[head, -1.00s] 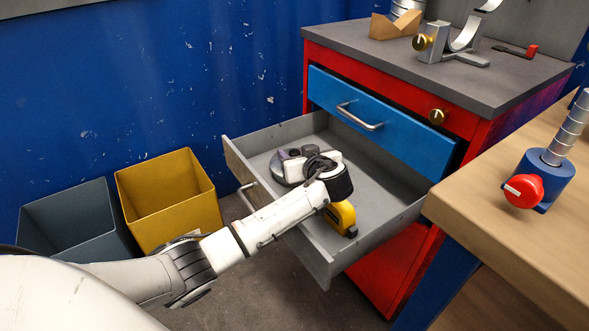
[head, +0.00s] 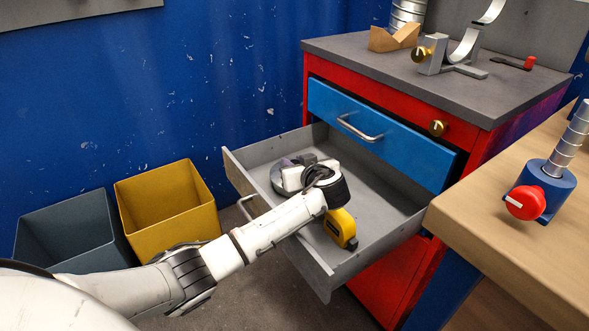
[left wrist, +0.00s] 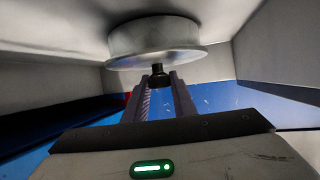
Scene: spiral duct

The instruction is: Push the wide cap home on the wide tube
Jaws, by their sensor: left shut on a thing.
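The wide cap is a round grey metal disc with a raised rim and a small dark knob. In the head view the cap (head: 279,181) is in the open grey drawer, largely hidden by my left gripper (head: 298,176). In the left wrist view the cap (left wrist: 155,38) is just beyond my left gripper (left wrist: 158,84), whose fingers are shut on its dark knob (left wrist: 158,70). I cannot tell whether the cap touches the drawer floor. A wide ribbed metal tube (head: 407,13) stands on the cabinet top, cut off by the picture's upper edge. My right gripper is not in view.
A yellow tape measure (head: 340,228) lies in the drawer (head: 380,218), beside my wrist. A clamp stand (head: 450,58) and wooden V-block (head: 393,37) stand on the cabinet. A narrower tube (head: 570,138) sits in a blue holder on the bench. Two bins, yellow (head: 168,200) and grey (head: 70,228), stand left.

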